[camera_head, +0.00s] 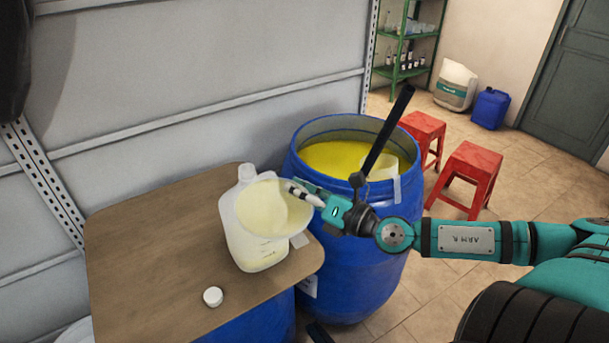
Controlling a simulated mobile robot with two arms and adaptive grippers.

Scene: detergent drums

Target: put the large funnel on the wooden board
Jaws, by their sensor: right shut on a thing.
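The large funnel (268,208) is a pale translucent cone with its wide mouth turned toward the camera. My right gripper (303,193) is shut on its right rim. The funnel is in front of a translucent white jug (257,257) and hides much of it. I cannot tell whether funnel and jug touch. The wooden board (140,250) is a brown top with rounded corners, lying over a blue drum at the left. The jug stands upright on its right part. My left gripper does not show.
A small white cap (213,297) lies on the board's front part. An open blue drum (350,265) with yellow liquid stands right of the board, with a black stick (388,130) slanting up from it. Red stools (467,176) stand beyond. The board's left half is bare.

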